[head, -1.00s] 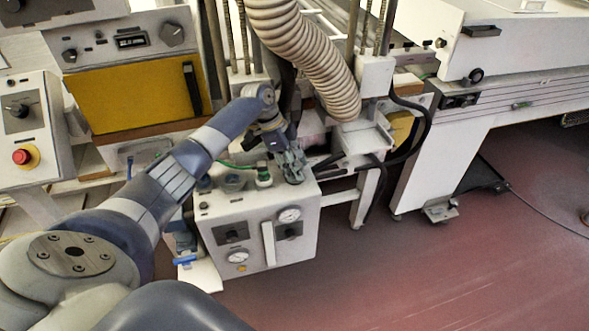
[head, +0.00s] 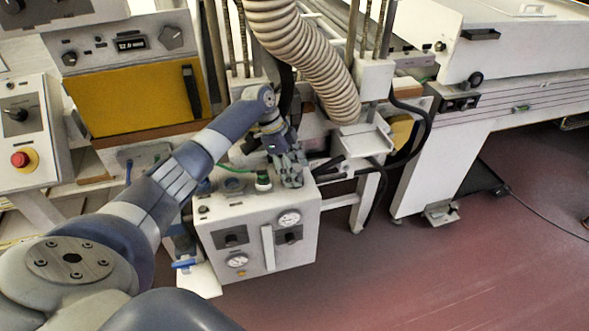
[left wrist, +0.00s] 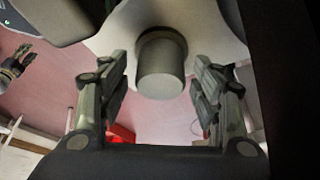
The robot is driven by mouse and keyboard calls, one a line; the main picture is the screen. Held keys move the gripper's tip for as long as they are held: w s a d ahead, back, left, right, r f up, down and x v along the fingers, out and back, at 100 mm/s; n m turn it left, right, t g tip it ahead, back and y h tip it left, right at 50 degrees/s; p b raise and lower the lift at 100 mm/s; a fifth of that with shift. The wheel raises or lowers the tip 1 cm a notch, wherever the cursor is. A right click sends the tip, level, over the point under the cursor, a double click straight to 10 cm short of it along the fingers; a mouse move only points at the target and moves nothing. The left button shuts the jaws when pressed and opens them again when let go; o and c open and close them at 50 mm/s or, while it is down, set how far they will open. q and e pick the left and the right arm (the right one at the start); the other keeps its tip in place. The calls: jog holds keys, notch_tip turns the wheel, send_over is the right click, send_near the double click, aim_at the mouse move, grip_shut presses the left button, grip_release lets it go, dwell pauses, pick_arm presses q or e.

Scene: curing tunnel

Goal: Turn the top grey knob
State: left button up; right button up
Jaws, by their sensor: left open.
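A grey cylindrical knob (left wrist: 160,70) stands out from a pale surface in the left wrist view. My left gripper (left wrist: 160,88) is open, with one finger on each side of the knob and a visible gap to both. In the head view my left gripper (head: 292,172) is over the back right of the white control box's top (head: 222,208). It hides the knob there. A dark gripper-like shape (left wrist: 15,65), probably my right gripper, shows at the left edge of the left wrist view.
The box front has black knobs (head: 232,240), gauges (head: 289,218) and a white handle (head: 268,248). A green-banded fitting (head: 263,182) stands left of my gripper. A ribbed hose (head: 305,60) hangs behind. Red floor (head: 400,280) is clear at the right.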

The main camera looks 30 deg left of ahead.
pick_arm(q)
jog(key=shift+r, duration=0.1)
notch_tip(320, 180, up, 10)
jog(key=shift+f, duration=0.1)
dwell(0.3)
